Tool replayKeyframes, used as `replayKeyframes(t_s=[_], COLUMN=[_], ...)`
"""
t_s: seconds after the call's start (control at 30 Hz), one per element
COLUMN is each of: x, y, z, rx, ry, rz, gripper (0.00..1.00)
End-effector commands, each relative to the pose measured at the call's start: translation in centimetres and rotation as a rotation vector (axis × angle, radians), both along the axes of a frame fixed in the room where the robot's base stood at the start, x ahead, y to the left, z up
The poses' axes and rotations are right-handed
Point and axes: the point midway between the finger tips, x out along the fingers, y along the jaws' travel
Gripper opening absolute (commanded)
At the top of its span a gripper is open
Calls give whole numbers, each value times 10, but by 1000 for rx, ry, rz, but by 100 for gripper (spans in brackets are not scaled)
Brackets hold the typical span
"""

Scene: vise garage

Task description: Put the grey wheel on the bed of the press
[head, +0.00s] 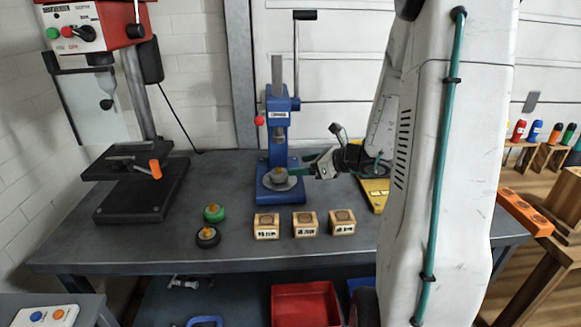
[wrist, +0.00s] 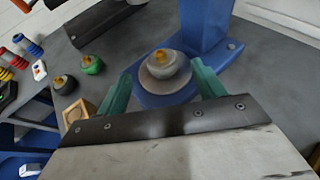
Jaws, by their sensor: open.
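The grey wheel (head: 280,176), with a yellow hub, sits on the round bed plate of the blue press (head: 278,130). In the wrist view the grey wheel (wrist: 163,68) lies flat on the pale round plate (wrist: 150,90) of the blue press base (wrist: 215,72). My gripper (head: 305,166) is at the press's right side, low beside the bed. In the wrist view its green fingers are open (wrist: 162,75), one left and one right of the wheel, with visible gaps and nothing held. The wheel's underside is hidden.
A green wheel (head: 214,213) and a black wheel (head: 207,237) lie on the bench (head: 150,243) to the left. Three labelled wooden blocks (head: 305,224) stand in front of the press. A red drill press (head: 97,30) stands at left. A yellow plate (head: 375,195) is at right.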

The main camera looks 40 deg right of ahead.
Motion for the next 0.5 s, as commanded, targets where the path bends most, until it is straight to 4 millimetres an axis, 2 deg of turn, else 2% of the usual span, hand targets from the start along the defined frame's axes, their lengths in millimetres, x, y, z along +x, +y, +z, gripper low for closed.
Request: replayKeyframes(t_s=[0.07, 0.13, 0.17, 0.23, 0.27, 0.37, 0.4, 0.5], x=[-6, -9, -10, -12, -14, -31, -44, -85], y=[-2, 4, 11, 37, 53, 119, 146, 202], z=[3, 7, 11, 23, 30, 53, 61, 75], rx=[-1, -16, -33, -98, -138, -319, -406, -627], ry=[1, -2, -6, -18, -26, -65, -86, -143], rz=[1, 27, 55, 160, 225, 510, 643, 974], gripper=[69, 69, 69, 69, 69, 69, 69, 69])
